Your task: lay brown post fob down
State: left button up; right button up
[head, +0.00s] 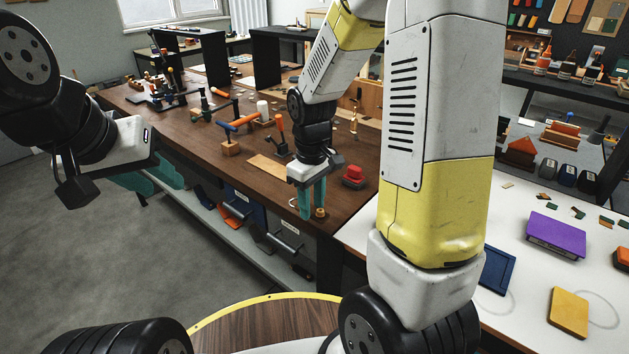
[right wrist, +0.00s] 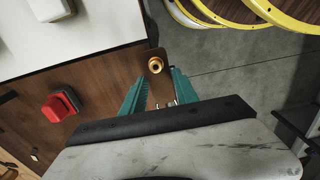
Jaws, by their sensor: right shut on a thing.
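I cannot tell whether the fob touches the bench top. My left gripper (head: 168,186) hangs left of the bench, its two teal fingers apart and empty.
A red block on a dark base (head: 353,177) stands right of my right gripper on the wooden bench (head: 345,205). Hammers and tools (head: 232,135) lie farther back. A white table (head: 515,225) with a purple box (head: 555,236) is at right.

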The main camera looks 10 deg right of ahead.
jog(key=w+d, duration=0.1)
jog(key=w, duration=0.2)
jog(key=w+d, duration=0.2)
jog(key=w, duration=0.2)
jog(key=w+d+f, duration=0.1)
jog(key=w+d, duration=0.1)
jog(key=w, duration=0.1)
jog(key=shift+w+f, duration=0.1)
jog(key=shift+w, duration=0.2)
jog(key=shift+a+f, duration=0.1)
jog(key=shift+f, duration=1.6)
jog(key=shift+f, duration=0.15)
jog(key=o, duration=1.1)
